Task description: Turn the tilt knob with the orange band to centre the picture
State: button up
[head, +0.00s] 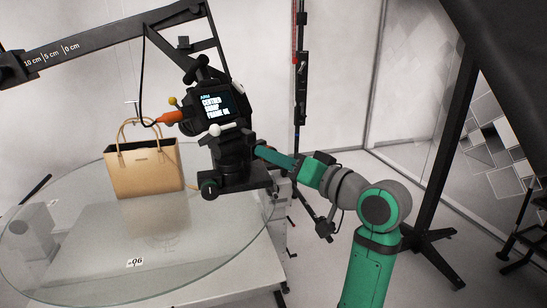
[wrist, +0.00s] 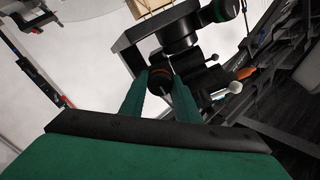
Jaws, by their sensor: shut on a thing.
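The tilt knob (wrist: 160,80), black with an orange band, sits between my two green fingers in the wrist view. My gripper (wrist: 161,88) is shut on it, one finger on each side. In the head view my gripper (head: 260,151) reaches in from the right to the camera head, and the knob is hidden there. The black camera (head: 183,97) sits on the head under the black boom. A tan handbag (head: 145,170) stands upright on the round glass turntable (head: 90,235).
A second knob with a green band (head: 209,188) is low on the camera head. White-ended levers (wrist: 235,87) and an orange part (wrist: 245,73) lie close right of my fingers. The boom (head: 90,38) hangs above; a black stand (head: 440,160) is at right.

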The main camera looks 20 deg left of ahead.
jog(key=o, duration=1)
jog(key=shift+o, duration=0.2)
jog(key=shift+d, duration=0.15)
jog(key=v, duration=1)
jog(key=shift+s+d, duration=0.15)
jog(key=shift+d, duration=0.1)
